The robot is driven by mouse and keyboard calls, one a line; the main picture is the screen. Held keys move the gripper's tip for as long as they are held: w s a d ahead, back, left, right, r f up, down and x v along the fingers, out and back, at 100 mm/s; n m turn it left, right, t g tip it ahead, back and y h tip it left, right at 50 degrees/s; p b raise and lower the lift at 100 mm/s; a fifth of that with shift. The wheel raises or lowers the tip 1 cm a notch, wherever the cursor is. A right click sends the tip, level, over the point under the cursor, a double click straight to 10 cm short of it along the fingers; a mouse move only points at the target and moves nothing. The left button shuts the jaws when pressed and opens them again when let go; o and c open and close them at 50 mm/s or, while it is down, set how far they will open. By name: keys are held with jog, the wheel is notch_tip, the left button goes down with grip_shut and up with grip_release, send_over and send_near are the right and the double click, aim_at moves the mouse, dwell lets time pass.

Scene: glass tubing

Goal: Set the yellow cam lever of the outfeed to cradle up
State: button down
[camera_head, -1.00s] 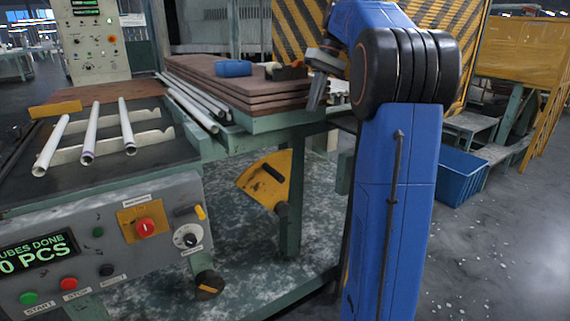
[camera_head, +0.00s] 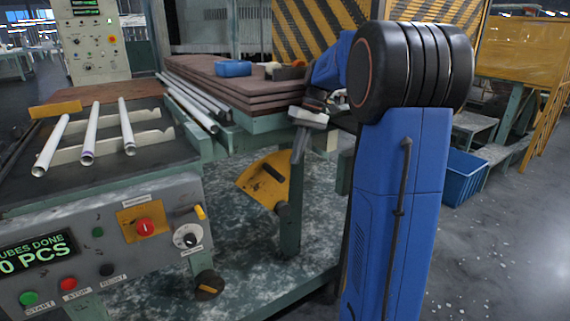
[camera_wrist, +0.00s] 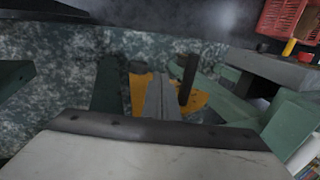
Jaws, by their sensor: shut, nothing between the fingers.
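The yellow cam lever (camera_head: 264,181) is a fan-shaped yellow plate with a dark slot, below the outfeed table edge, beside a green leg. A dark grip (camera_head: 282,211) hangs at its lower right corner. My gripper (camera_head: 297,160) is shut and empty, pointing down just above and right of the yellow plate, apart from it as far as I can tell. In the wrist view my closed grey fingers (camera_wrist: 160,98) lie over the yellow plate (camera_wrist: 139,96) and hide part of it. A dark upright bar (camera_wrist: 188,78) stands right of the fingers.
Three white glass tubes (camera_head: 89,132) lie on a rack at the left. The control panel (camera_head: 120,245) has a red knob (camera_head: 145,228). Stacked brown boards (camera_head: 215,84) carry a blue box (camera_head: 233,68) above the lever. Green frame members (camera_head: 290,235) surround it.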

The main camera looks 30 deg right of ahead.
aim_at(273, 173)
jog(key=shift+s+a+f, duration=0.1)
jog(key=shift+a+f, duration=0.25)
jog(key=shift+a, duration=0.4)
jog(key=shift+w+a+f, duration=0.1)
jog(key=shift+a+f, duration=0.2)
jog(key=shift+a, duration=0.45)
jog(key=shift+s+a+f, duration=0.1)
jog(key=shift+a+f, duration=0.25)
jog(key=shift+a, duration=0.4)
jog(key=shift+a, duration=0.1)
jog(key=shift+s+a+f+h, duration=0.1)
jog(key=shift+a+f+h, duration=0.15)
jog(key=shift+a+h, duration=0.6)
jog(key=shift+a+f+h, duration=0.25)
jog(key=shift+a, duration=1.05)
jog(key=shift+h, duration=0.4)
jog(key=shift+a+f, duration=0.25)
jog(key=shift+a, duration=0.45)
jog(key=shift+a+f, duration=0.3)
jog(key=shift+a, duration=0.35)
jog(key=shift+a+f, duration=0.25)
jog(key=shift+a, duration=0.45)
jog(key=shift+d, duration=0.1)
